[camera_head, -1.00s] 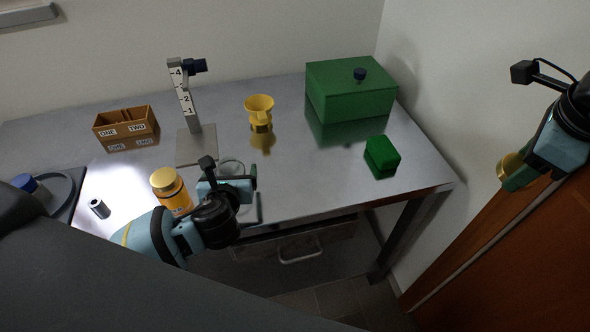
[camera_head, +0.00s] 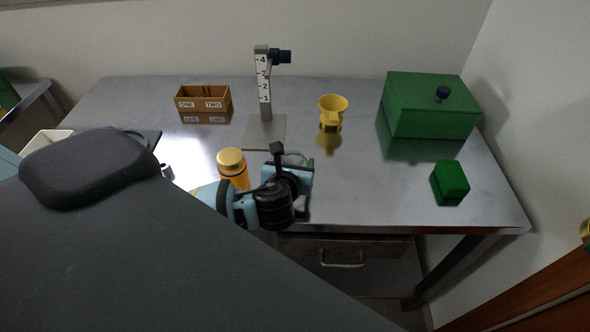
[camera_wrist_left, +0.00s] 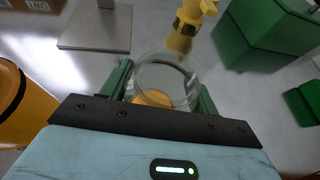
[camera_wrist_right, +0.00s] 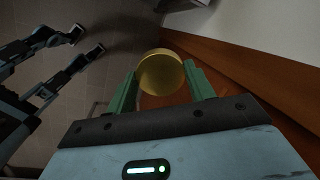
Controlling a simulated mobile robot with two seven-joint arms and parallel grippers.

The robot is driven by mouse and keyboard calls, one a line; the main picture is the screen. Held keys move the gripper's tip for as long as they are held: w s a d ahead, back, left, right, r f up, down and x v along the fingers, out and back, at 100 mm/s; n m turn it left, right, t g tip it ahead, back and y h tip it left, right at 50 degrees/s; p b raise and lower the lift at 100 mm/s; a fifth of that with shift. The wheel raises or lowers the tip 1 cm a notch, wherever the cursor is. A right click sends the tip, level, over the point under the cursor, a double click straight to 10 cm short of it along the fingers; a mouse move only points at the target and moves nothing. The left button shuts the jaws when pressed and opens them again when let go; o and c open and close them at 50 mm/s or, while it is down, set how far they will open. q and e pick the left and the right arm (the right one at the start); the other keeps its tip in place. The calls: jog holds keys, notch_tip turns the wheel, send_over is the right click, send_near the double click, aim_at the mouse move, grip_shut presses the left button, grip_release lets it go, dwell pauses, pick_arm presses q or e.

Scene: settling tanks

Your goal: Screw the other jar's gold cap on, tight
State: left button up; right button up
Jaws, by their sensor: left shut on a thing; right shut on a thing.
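An orange jar with a gold cap (camera_head: 231,160) stands on the steel table, left of my left gripper (camera_head: 299,172). The left gripper is shut on an open clear glass jar (camera_wrist_left: 168,78) with something orange inside. No cap is on its mouth. In the head view this jar is mostly hidden behind the gripper. My right gripper (camera_wrist_right: 163,78) is shut on a loose gold cap (camera_wrist_right: 160,72), held in the air well away from the table. In the head view only a sliver of it shows at the right edge.
A yellow funnel (camera_head: 331,109) stands behind the held jar. A green lidded box (camera_head: 430,110) and small green block (camera_head: 450,182) are at right.

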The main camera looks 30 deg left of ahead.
aim_at(294, 154)
pick_arm(q)
jog(key=shift+r, duration=0.15)
